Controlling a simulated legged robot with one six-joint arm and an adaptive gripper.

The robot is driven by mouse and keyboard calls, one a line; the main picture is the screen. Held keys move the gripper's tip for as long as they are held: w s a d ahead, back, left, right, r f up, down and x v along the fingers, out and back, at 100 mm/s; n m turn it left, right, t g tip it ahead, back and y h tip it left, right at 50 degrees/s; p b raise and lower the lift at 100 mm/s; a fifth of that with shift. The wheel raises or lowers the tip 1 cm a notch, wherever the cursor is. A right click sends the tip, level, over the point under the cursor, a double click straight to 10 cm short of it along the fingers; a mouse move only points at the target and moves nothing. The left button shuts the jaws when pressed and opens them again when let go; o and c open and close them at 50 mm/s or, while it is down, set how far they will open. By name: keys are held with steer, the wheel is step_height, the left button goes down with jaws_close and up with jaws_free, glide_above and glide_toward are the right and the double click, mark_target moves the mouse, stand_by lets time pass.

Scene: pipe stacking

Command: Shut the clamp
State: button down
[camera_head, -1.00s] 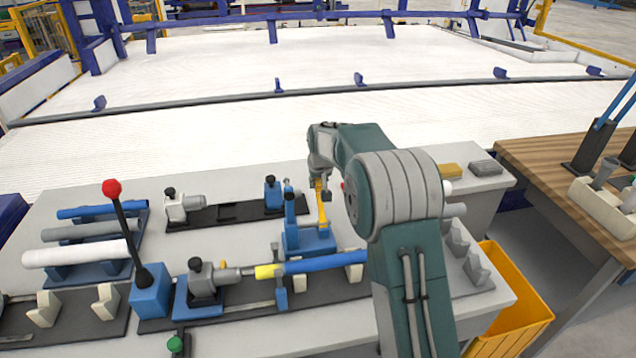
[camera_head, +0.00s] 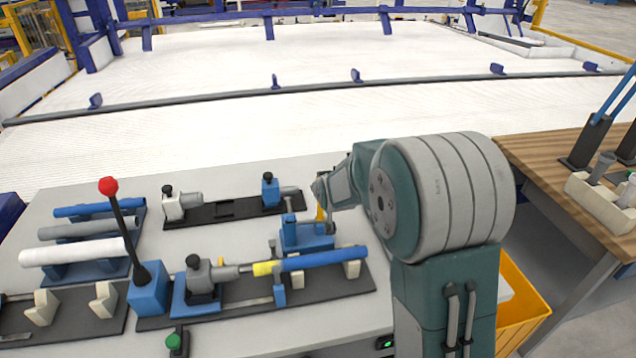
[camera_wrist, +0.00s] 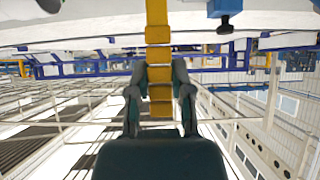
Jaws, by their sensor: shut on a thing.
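The clamp (camera_head: 307,236) is a blue block with a small upright blue arm and a yellow handle (camera_head: 320,212). It stands on the table behind a blue and yellow pipe (camera_head: 318,260). In the wrist view the yellow handle (camera_wrist: 159,35) runs up between my two fingers. My gripper (camera_wrist: 160,78) is shut on this handle. In the head view my gripper (camera_head: 328,222) is small and partly hidden beside the handle, at the clamp's right side. I cannot tell whether the clamp is fully shut.
A lever with a red knob (camera_head: 108,186) rises at the left. Blue, grey and white pipes (camera_head: 85,230) lie on a rack there. Other fixtures (camera_head: 174,206) stand behind. A yellow bin (camera_head: 520,310) and a wooden bench (camera_head: 560,160) are at the right.

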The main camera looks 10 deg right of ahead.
steer(key=shift+s+f+t, duration=0.2)
steer(key=shift+s+t, duration=0.55)
steer(key=shift+s, duration=0.05)
steer(key=shift+s+f+t, duration=0.25)
steer(key=shift+s+t, duration=0.45)
steer(key=shift+s, duration=0.05)
steer(key=shift+s+f+t, duration=0.2)
steer(key=shift+s+t, duration=0.55)
steer(key=shift+s, duration=0.05)
steer(key=c, duration=0.5)
jaws_free()
steer(key=shift+r, duration=0.1)
steer(key=v, duration=0.7)
steer(key=shift+s+a, duration=0.1)
steer(key=shift+s, duration=0.05)
